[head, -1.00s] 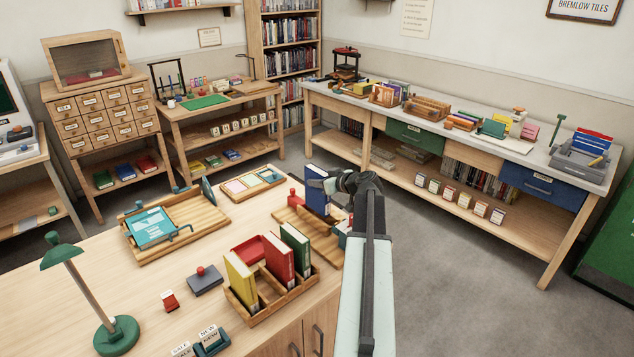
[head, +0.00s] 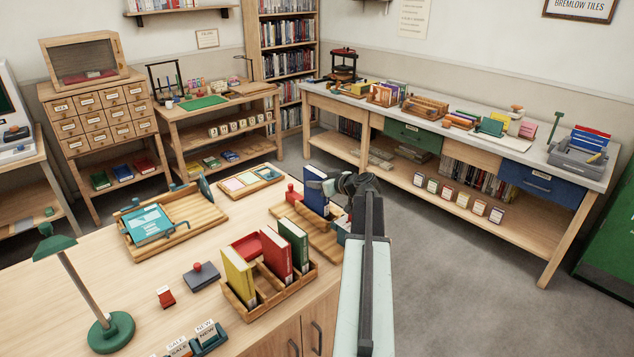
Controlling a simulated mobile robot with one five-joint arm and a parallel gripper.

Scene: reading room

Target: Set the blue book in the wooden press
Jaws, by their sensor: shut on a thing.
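My gripper (head: 333,185) is shut on the blue book (head: 314,196) at its upper right part. The book stands upright, its pale label edge toward me. It is at the far part of a slatted wooden frame (head: 322,238), which looks like the wooden press. The frame has a red piece (head: 292,193) at its far left and a teal piece (head: 341,232) at its right. I cannot tell whether the book's lower edge touches the slats. My arm hides part of the frame's right side.
A wooden rack (head: 268,307) with yellow, red and green books stands just in front of the frame. A wooden stand with a teal book (head: 149,224) lies left. A pastel-card tray (head: 250,180) is behind.

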